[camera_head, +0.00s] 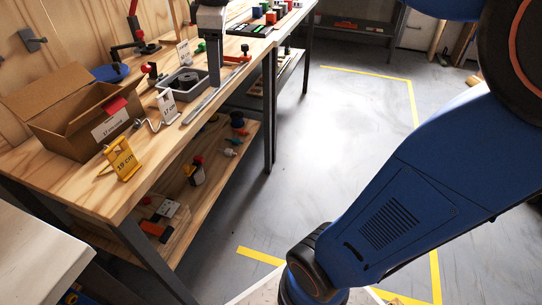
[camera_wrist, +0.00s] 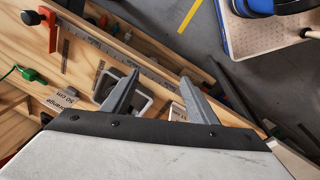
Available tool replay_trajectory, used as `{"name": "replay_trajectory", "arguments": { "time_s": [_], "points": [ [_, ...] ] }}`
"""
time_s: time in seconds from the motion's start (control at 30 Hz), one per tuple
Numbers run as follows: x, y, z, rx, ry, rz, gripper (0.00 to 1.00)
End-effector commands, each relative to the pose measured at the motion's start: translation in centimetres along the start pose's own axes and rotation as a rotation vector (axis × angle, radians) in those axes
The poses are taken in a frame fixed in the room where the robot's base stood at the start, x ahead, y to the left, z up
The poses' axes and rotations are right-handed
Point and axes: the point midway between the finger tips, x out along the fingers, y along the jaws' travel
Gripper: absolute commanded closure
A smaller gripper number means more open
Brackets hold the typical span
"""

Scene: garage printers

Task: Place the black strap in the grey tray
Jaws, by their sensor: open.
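The grey tray (camera_head: 160,84) sits on the wooden workbench in the head view, behind a small white card. Something dark lies inside it; I cannot tell whether that is the black strap. In the wrist view the tray's pale rim (camera_wrist: 147,106) shows partly between my gripper's fingers, with much of it hidden. My gripper (camera_wrist: 160,76) is open, its two grey fingers spread apart above the bench, with nothing seen between them at close range. I cannot clearly make out the black strap in either view.
An open cardboard box (camera_head: 66,126) and a yellow "19 cm" stand (camera_head: 124,161) are on the bench's near part. A metal ruler (camera_head: 204,105) lies along its front edge, near a red clamp (camera_head: 238,59). The grey floor (camera_head: 330,135) right of the bench is clear.

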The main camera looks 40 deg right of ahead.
Motion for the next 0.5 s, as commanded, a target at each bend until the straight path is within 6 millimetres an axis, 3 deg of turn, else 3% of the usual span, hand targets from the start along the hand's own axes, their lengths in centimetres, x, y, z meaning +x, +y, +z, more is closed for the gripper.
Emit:
{"name": "replay_trajectory", "arguments": {
  "time_s": [0.1, 0.5],
  "points": [
    [1.6, -3.2, 2.9, 0.17, 0.025, 0.034, 0.47],
    [9.4, -12.9, 10.8, 0.741, 0.143, 0.114, 0.47]
  ]
}}
